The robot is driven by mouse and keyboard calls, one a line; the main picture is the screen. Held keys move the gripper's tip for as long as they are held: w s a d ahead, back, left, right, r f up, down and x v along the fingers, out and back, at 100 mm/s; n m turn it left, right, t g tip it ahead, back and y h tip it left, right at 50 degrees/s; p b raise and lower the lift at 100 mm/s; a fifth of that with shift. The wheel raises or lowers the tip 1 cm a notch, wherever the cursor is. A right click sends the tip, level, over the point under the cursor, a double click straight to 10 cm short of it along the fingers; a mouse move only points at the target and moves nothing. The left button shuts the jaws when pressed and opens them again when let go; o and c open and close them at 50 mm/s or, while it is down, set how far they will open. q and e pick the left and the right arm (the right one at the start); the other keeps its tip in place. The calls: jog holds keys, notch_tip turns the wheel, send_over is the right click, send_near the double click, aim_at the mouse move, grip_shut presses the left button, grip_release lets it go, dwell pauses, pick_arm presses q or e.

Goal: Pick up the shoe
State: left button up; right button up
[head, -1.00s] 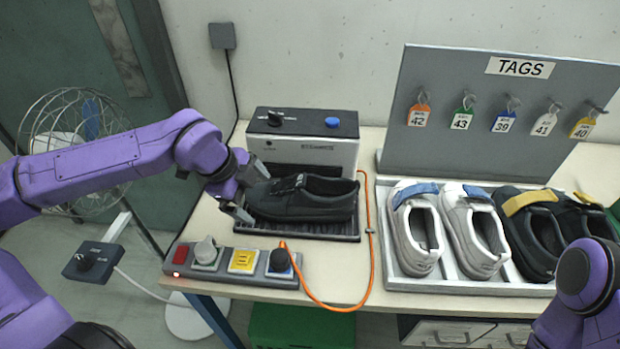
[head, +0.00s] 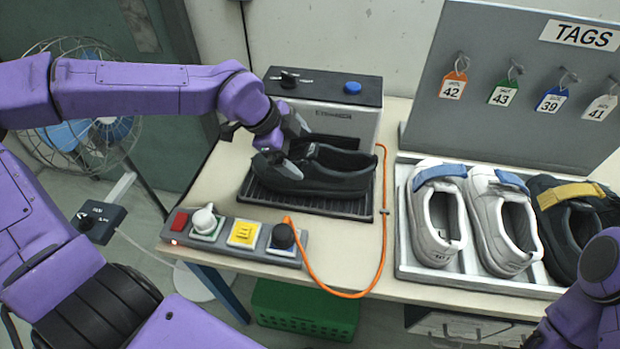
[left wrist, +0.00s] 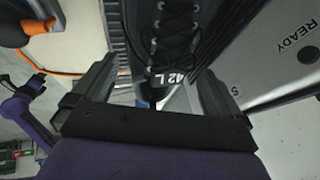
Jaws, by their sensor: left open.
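A black lace-up shoe (head: 335,178) lies on the black grooved mat (head: 345,209) in front of the grey machine, its toe pointing left. My left gripper (head: 288,158) is at the shoe's toe end in the head view, tilted down over it. In the left wrist view the shoe's laces (left wrist: 172,38) and a white mark reading "42 L" show between the two open fingers of my left gripper (left wrist: 155,75). I cannot tell whether either finger touches the shoe. My right gripper is out of view; only part of my right arm shows at the lower right.
The grey machine (head: 325,108) stands behind the shoe. A switch panel (head: 238,235) and an orange cable (head: 345,292) lie in front. A white tray (head: 405,262) with white and black shoes and a tag board (head: 500,130) stand at right.

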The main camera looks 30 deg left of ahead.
aim_at(305, 155)
pick_arm(q)
jog(key=x, duration=0.3)
jog(key=shift+w+d+p, duration=0.15)
jog(key=shift+p, duration=0.15)
jog(key=shift+r, duration=0.1)
jog(key=c, duration=1.5)
jog(key=shift+o, duration=0.2)
jog(key=shift+r, duration=0.1)
